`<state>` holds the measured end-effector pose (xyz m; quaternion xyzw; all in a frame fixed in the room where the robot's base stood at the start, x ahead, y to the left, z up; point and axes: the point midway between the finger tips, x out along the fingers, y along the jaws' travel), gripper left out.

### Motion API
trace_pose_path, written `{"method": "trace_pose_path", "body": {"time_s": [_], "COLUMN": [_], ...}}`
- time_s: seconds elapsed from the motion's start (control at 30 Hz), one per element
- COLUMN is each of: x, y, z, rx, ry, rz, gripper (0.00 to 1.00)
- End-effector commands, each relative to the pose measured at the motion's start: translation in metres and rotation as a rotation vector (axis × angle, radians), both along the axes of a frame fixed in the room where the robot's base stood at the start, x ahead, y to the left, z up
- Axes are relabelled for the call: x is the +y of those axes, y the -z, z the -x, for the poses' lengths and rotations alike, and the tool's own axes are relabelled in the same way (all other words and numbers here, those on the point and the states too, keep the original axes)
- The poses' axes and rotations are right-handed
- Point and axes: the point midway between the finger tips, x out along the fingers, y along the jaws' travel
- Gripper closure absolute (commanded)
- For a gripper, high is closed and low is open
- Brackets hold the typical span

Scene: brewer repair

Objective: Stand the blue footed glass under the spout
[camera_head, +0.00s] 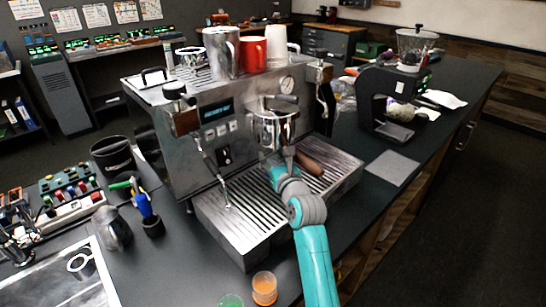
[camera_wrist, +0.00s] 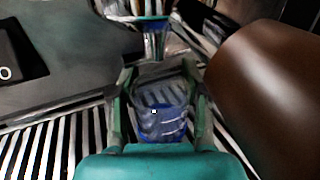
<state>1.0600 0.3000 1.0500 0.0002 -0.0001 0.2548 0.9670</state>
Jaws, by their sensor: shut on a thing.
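My gripper (camera_wrist: 158,100) has its two fingers on either side of the blue footed glass (camera_wrist: 160,122) and is shut on it. The glass is see-through, with slats showing through it. A blue, stem-like shape also shows ahead of the fingers; I cannot tell whether it is part of the glass or a reflection. In the head view my arm reaches over the drip tray (camera_head: 235,215) to just below the group head (camera_head: 275,128) of the espresso machine (camera_head: 215,145). The glass is hidden there by my arm. The spout itself is not clear in either view.
A brown handle (camera_head: 310,163) sits close right of my gripper, large in the wrist view (camera_wrist: 265,85). An orange cup (camera_head: 264,288) and a green cup (camera_head: 231,300) stand at the counter's front. A steel pitcher (camera_head: 112,228) stands left; a grinder (camera_head: 390,95) stands right.

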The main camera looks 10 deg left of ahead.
Motion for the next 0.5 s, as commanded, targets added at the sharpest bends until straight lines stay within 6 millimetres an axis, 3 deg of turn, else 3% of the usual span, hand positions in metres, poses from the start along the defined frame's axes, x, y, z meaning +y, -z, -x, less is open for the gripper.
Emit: {"method": "trace_pose_path", "body": {"time_s": [0.03, 0.07, 0.13, 0.5], "x": [-0.0001, -0.0001, -0.0002, -0.0002], "y": [0.0018, 0.0014, 0.0014, -0.0015], "z": [0.0000, 0.0000, -0.0001, -0.0001], "rx": [0.001, 0.001, 0.001, -0.001], "ry": [0.000, 0.000, 0.000, 0.000], "rz": [0.000, 0.000, 0.000, 0.000], "gripper": [0.94, 0.45, 0.27, 0.27]}}
